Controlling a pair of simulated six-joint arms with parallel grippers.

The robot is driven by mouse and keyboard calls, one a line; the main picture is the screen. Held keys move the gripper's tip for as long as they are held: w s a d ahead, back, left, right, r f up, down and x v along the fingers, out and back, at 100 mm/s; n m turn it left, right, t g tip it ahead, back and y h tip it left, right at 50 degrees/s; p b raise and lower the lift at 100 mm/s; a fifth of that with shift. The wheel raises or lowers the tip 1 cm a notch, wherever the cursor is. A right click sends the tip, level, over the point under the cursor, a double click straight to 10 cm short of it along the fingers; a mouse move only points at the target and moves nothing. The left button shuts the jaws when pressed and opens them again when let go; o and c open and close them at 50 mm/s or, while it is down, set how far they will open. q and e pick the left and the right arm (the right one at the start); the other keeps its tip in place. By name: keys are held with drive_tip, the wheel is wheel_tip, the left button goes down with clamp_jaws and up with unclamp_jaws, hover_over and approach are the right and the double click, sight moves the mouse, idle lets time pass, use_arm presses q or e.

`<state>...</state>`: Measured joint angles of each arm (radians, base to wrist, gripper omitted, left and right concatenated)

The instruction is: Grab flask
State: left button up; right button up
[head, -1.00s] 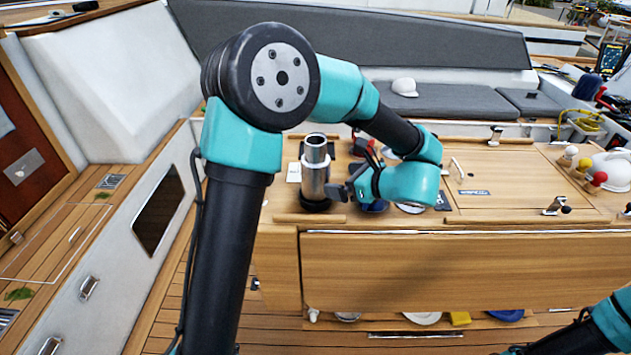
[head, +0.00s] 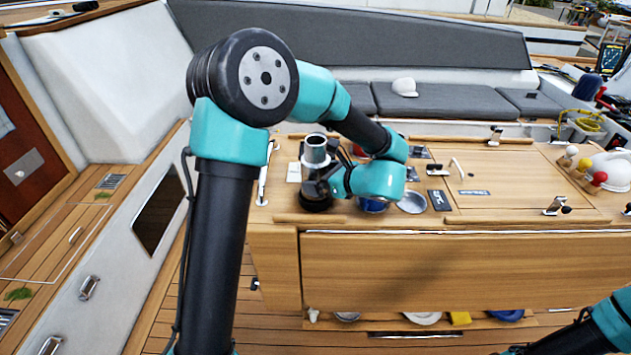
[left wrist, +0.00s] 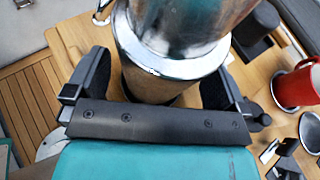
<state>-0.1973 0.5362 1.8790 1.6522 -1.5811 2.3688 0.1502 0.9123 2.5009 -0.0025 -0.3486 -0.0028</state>
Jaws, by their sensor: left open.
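The flask (head: 315,150) is a silver metal cylinder with a dark base, standing upright on the wooden cockpit table. My left gripper (head: 315,183) is at the flask's lower body, reaching it from the right side of the picture. In the left wrist view the flask (left wrist: 178,35) stands between the two dark fingers of the left gripper (left wrist: 158,82). The fingers are open, one on each side, with a gap visible at least on the left. The gripper hides part of the flask's lower body. Only part of my right arm shows at the lower right; its gripper is out of view.
A blue bowl (head: 372,206) and a silver dish (head: 412,202) sit right of the flask. A red mug (left wrist: 295,87) shows in the left wrist view. The table's right half has mostly bare wood.

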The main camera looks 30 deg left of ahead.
sight(325, 144)
use_arm(q)
drive_tip(key=shift+a+f, duration=0.15)
drive_tip(key=shift+a, duration=0.25)
drive_tip(key=c, duration=1.1)
drive_tip(key=shift+w, duration=0.1)
drive_tip(key=shift+r, duration=4.95)
